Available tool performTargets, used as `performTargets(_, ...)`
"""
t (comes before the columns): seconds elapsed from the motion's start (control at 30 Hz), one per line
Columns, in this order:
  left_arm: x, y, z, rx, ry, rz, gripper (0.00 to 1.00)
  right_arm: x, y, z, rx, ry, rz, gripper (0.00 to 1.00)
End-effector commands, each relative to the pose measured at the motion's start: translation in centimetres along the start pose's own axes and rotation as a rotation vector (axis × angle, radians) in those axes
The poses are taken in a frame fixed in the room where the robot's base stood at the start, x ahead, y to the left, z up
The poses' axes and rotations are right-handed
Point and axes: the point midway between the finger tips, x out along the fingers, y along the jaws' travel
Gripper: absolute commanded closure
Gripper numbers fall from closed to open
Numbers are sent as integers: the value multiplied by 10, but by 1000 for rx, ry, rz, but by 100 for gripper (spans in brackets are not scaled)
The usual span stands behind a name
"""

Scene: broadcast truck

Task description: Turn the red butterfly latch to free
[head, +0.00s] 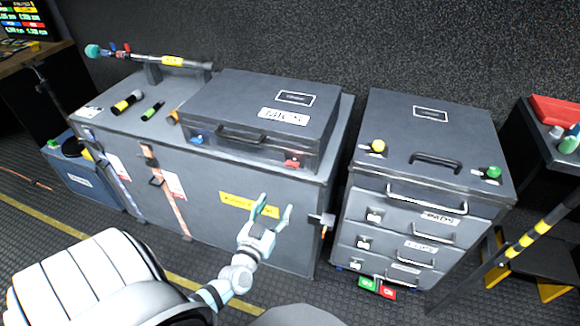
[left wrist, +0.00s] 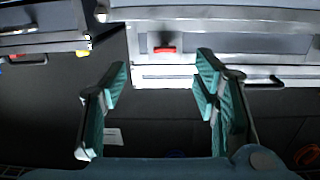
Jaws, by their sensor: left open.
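The red butterfly latch (head: 292,163) is on the lower right front of the grey MICS case (head: 262,92), which lies closed on a large grey trunk. A blue latch (head: 196,139) is at the case's left front. My left gripper (head: 273,208) is open and empty, below and slightly left of the red latch, in front of the trunk. In the left wrist view the open teal fingers (left wrist: 162,75) frame a small red piece (left wrist: 165,49) on a silver-edged case front; it appears to be the red latch. My right gripper does not show.
The large trunk (head: 228,180) has a yellow label and a bracket at its right edge. A drawer case (head: 430,180) with green and yellow knobs stands to the right. A yellow-black pole (head: 525,240) is at far right. Small tools lie on the trunk's left top.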

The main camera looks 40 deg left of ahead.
Motion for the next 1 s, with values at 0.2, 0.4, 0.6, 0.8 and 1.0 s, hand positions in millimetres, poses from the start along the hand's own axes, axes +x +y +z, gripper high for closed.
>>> performTargets(0.2, 32, -5, -24, -22, 62, -29, 45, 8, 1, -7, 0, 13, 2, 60)
performTargets(0.4, 92, -6, -25, -22, 62, -27, 45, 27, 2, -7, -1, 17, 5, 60)
performTargets(0.6, 136, -6, -26, -23, 59, -25, 45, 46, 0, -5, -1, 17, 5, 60)
performTargets(0.8, 150, -6, -30, -22, 56, -24, 45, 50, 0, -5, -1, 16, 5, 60)
performTargets(1.0, 150, -6, -30, -22, 55, -24, 45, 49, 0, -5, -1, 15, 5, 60)
